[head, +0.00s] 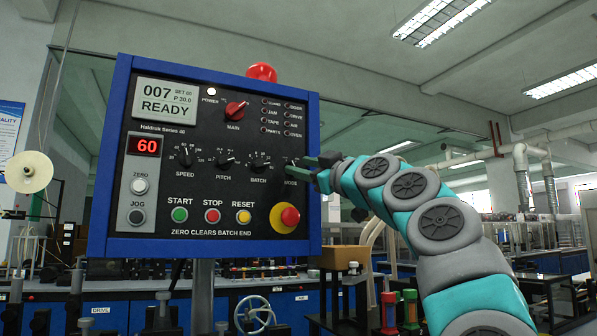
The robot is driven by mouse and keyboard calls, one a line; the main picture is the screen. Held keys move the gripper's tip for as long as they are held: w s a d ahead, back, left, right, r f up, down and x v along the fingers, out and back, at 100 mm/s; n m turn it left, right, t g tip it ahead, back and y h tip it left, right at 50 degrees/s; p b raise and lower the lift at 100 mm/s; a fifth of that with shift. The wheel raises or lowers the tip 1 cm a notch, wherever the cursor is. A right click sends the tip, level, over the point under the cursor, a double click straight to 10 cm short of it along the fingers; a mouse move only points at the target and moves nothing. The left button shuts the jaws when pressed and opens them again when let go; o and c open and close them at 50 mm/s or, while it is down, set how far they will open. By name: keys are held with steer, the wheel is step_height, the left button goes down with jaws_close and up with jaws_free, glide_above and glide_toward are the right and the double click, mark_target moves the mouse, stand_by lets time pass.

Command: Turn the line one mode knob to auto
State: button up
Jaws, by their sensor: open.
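The mode knob (291,167) is at the right end of the lower knob row on the blue-framed control panel (205,240). Its label below is partly readable as MODE. My gripper (306,166) is at the panel's right edge, right beside this knob, with its fingers open. The fingers cover part of the knob, so its pointer direction and position marks cannot be read. I cannot tell whether the fingers touch it. The panel display (166,103) reads 007 and READY.
Speed (186,156), pitch (224,160) and batch (261,161) knobs sit left of the mode knob. A red emergency button (290,217) on yellow sits just below it. A red main switch (236,110) is above. A handwheel (254,315) stands below the panel.

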steer(key=b+v, duration=0.2)
steer(key=v, duration=0.4)
steer(key=shift+f, duration=0.1)
stand_by(0.6)
